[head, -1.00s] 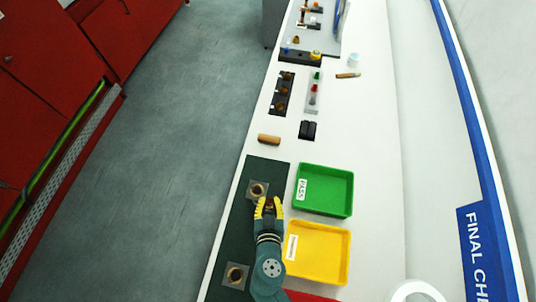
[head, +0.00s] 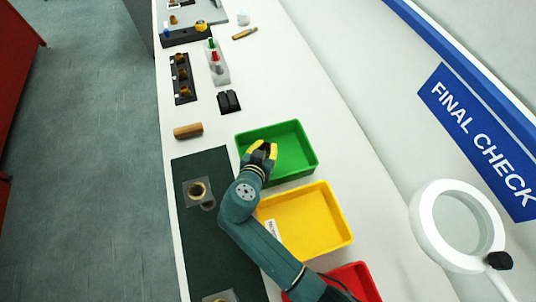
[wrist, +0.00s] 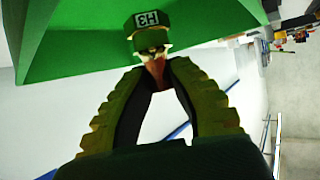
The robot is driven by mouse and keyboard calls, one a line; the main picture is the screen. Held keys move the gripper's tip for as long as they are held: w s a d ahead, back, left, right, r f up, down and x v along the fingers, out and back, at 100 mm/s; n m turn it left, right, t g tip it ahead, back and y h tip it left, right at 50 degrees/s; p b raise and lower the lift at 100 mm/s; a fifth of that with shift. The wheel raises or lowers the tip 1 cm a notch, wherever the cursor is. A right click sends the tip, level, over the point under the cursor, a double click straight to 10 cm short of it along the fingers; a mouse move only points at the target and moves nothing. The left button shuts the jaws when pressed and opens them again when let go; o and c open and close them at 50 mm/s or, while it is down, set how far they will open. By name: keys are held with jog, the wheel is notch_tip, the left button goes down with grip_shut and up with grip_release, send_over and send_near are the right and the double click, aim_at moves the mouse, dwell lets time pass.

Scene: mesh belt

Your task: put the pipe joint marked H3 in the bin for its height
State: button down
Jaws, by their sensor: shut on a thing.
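The pipe joint marked H3 (wrist: 148,32) is at my fingertips in the wrist view, with its label showing upside down. My gripper (head: 262,150) is shut on it; the fingers also show in the wrist view (wrist: 157,72). In the head view the gripper is over the near left part of the green bin (head: 310,150), and the joint is mostly hidden by the fingers. The yellow bin (head: 335,200) is just nearer, partly behind my arm. The red bin (head: 365,280) is nearer still, cut by the frame edge.
A dark green mat (head: 212,240) lies left of the bins, with a brass joint on a square plate (head: 188,188) and another plate (head: 222,297) at the bottom edge. A ring lamp (head: 425,215) is at right.

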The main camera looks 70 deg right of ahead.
jog(key=shift+f+b, duration=0.35)
jog(key=shift+f, duration=1.85)
jog(key=c, duration=1.1)
grip_release()
jog(key=shift+c, duration=0.2)
jog(key=shift+r, duration=0.2)
jog(key=shift+a+r, duration=0.15)
jog(key=shift+a, duration=0.15)
jog(key=v, duration=1.1)
jog(key=shift+p, duration=0.45)
jog(key=shift+s+a+r, duration=0.1)
